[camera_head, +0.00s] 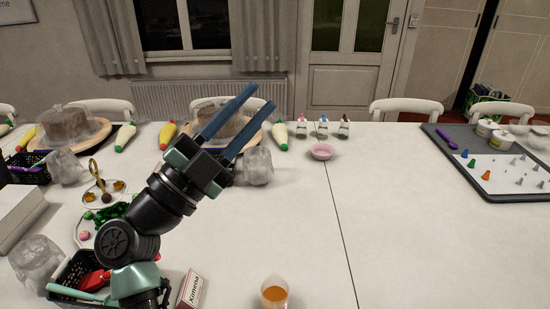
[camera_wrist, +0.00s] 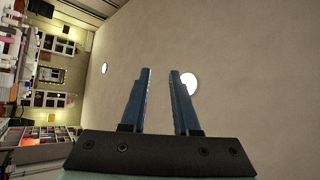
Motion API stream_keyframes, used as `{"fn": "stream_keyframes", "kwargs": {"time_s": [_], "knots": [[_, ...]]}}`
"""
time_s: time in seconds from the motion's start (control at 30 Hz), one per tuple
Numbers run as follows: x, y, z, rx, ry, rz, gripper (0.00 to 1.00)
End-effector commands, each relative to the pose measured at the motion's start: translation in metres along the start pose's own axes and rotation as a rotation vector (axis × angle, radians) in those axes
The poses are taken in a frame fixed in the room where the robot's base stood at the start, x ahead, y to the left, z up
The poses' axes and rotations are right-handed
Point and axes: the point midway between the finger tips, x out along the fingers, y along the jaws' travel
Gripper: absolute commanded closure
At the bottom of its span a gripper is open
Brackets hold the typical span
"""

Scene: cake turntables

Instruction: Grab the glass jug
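A small clear glass jug (camera_head: 274,292) with orange liquid in it stands upright on the white table, at the bottom edge of the head view. Its lower part is cut off by the frame. My gripper (camera_head: 262,97) is raised above the table, left of the middle, well away from the jug. Its two blue fingers point up and to the right, apart, with nothing between them. In the wrist view the open fingers (camera_wrist: 160,72) face the ceiling and a far wall, and no jug shows there.
A white box (camera_head: 190,289) with the word Ximena lies left of the jug. A pink bowl (camera_head: 321,152) and small bottles stand at the back. The table right of the jug is clear.

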Motion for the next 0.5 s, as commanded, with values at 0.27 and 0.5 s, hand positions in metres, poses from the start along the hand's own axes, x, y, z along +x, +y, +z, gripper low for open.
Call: {"fn": "stream_keyframes", "kwargs": {"time_s": [0.27,0.5], "knots": [[-0.161,0.182,0.109,-0.452,-0.287,0.6,0.71],[-0.276,0.261,0.111,-0.844,-0.469,0.899,0.71]]}}
